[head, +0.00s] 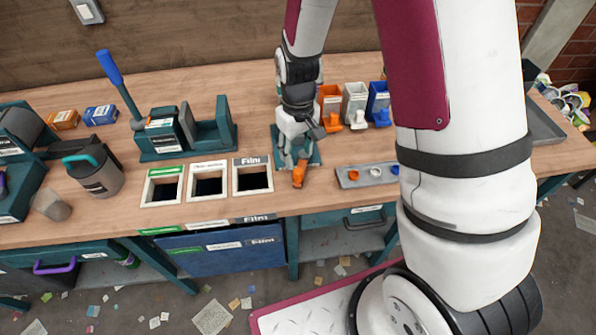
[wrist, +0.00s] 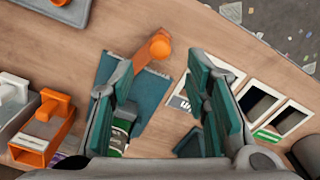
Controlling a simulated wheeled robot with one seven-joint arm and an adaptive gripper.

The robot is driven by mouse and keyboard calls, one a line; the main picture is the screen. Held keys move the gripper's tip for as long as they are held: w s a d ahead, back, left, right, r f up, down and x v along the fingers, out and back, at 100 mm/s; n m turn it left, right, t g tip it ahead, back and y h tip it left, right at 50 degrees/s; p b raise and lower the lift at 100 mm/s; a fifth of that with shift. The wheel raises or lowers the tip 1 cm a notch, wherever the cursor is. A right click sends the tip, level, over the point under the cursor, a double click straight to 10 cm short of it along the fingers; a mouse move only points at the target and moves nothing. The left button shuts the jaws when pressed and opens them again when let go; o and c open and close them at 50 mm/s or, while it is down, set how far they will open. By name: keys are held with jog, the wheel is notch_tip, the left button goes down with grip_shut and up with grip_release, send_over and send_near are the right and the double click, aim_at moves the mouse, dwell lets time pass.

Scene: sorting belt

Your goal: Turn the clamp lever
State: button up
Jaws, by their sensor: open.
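The orange clamp lever (head: 299,175) sticks out at the front of a teal base plate (head: 274,136) on the bench. In the wrist view the lever (wrist: 155,47) reaches past the plate's edge (wrist: 150,88) and ends in a round knob. My gripper (head: 295,152) is above the plate, pointing down, and hides most of the clamp in the head view. In the wrist view my gripper (wrist: 163,78) is open, its two teal fingers apart, with the lever beyond the fingertips. A dark green part with a label (wrist: 121,128) is partly hidden behind the left finger.
Three framed bench openings (head: 252,178) lie left of the clamp. A grey tray with small discs (head: 376,173) lies to the right. Orange, white and blue bins (head: 355,100) stand behind it. A teal device with a blue-handled lever (head: 111,68) stands further left.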

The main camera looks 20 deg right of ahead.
aim_at(298, 171)
notch_tip(298, 171, down, 9)
jog(key=shift+f+p, duration=0.1)
jog(key=shift+p, duration=0.2)
grip_shut()
